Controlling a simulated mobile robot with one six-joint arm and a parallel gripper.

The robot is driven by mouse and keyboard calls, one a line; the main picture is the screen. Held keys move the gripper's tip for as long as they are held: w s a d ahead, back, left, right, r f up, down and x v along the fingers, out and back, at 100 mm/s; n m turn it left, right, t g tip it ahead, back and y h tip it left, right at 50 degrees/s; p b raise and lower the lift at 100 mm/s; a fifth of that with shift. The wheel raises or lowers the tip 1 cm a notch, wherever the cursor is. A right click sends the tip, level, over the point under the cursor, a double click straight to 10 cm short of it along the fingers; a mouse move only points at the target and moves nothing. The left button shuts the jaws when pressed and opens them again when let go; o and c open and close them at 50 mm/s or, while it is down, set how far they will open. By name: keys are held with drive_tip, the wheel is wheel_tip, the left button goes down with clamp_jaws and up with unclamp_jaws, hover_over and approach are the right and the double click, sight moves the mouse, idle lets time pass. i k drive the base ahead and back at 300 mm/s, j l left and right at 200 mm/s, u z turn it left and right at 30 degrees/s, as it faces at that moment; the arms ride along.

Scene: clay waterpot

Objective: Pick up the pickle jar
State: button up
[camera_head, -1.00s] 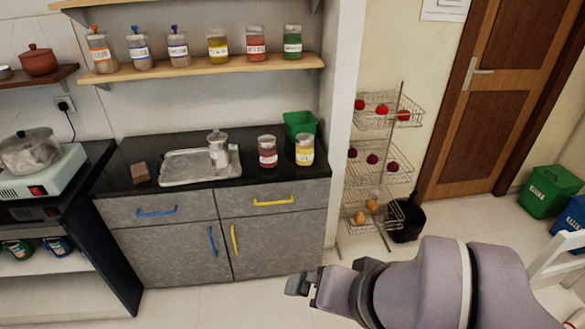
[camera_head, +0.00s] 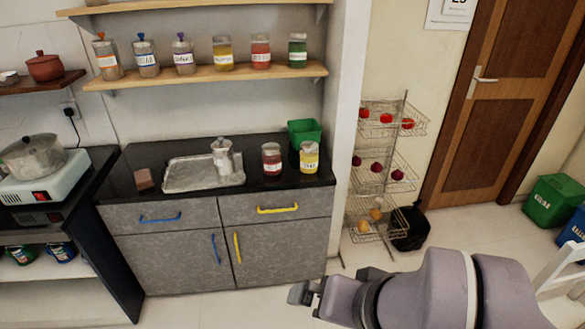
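Several labelled jars are in view, and I cannot tell by label which is the pickle jar. On the black counter stand a dark red jar (camera_head: 272,159) and a yellow jar (camera_head: 309,157), side by side and upright. On the shelf above, a green jar (camera_head: 297,50), a red jar (camera_head: 260,51) and a yellow jar (camera_head: 223,53) stand in a row to the right of several spice jars. My gripper (camera_head: 301,293) is low in front of the cabinet, pointing left, apart from all the jars. Its finger opening is not clear.
A metal tray (camera_head: 185,184) with a steel pot (camera_head: 222,156) lies on the counter left of the jars. A green bin (camera_head: 305,132) stands behind them. A wire rack (camera_head: 383,190) with produce stands to the right. Floor is open before the cabinet.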

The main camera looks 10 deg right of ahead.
sight(272, 155)
drive_tip(key=i+j, duration=0.2)
drive_tip(key=i, duration=0.25)
drive_tip(key=i+j, duration=0.2)
drive_tip(key=i, duration=0.25)
drive_tip(key=i+j, duration=0.2)
drive_tip(key=i, duration=0.25)
drive_tip(key=i+j, duration=0.2)
drive_tip(key=i, duration=0.25)
drive_tip(key=i+j, duration=0.2)
drive_tip(key=i, duration=0.25)
drive_tip(key=i+z, duration=0.05)
